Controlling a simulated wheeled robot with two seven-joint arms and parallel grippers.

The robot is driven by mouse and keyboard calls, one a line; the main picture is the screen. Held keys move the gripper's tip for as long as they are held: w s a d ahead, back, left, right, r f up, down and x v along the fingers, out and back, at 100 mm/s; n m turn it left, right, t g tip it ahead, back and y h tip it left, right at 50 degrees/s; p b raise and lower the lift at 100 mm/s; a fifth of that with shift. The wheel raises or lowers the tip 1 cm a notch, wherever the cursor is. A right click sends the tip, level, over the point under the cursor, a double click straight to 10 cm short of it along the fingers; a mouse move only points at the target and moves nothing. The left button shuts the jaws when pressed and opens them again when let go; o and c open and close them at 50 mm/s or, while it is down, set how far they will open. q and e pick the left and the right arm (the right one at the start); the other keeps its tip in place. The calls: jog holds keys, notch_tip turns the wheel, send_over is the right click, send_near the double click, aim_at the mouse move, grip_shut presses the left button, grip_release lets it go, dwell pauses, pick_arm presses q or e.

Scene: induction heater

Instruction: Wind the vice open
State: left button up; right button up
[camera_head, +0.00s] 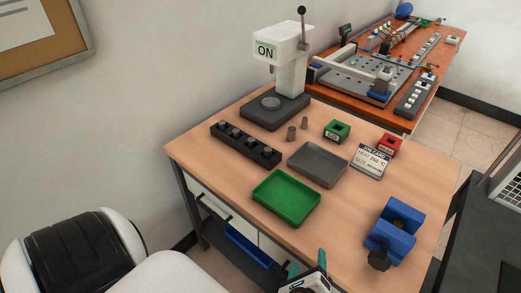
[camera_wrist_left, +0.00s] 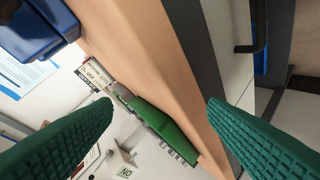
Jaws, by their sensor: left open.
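The blue vice (camera_head: 400,222) stands at the right front of the wooden table. A dark knob (camera_head: 378,260) sits at its near end. In the left wrist view the blue vice (camera_wrist_left: 38,30) is partly cut off at the upper left. My left gripper (camera_head: 307,266) is at the bottom of the head view, by the table's front edge and to the left of the vice, apart from it. Its two green fingers are spread wide with nothing between them, as the left wrist view (camera_wrist_left: 158,110) also shows. My right gripper is out of view.
A green tray (camera_head: 286,197), a grey tray (camera_head: 318,164) and a job card (camera_head: 370,161) lie on the table (camera_head: 340,215). Behind them are a dark block (camera_head: 244,146), green and red boxes and a white heater (camera_head: 283,50) reading ON. Bare wood lies between green tray and vice.

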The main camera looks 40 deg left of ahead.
pick_arm(q)
jog(key=s+a+f+n+g+h, duration=0.4)
jog(key=s+a+n+g, duration=0.3)
jog(key=n, duration=1)
jog(key=shift+s+a+f+g, duration=0.15)
jog(key=shift+s+f+g, duration=0.3)
jog(key=shift+s, duration=0.55)
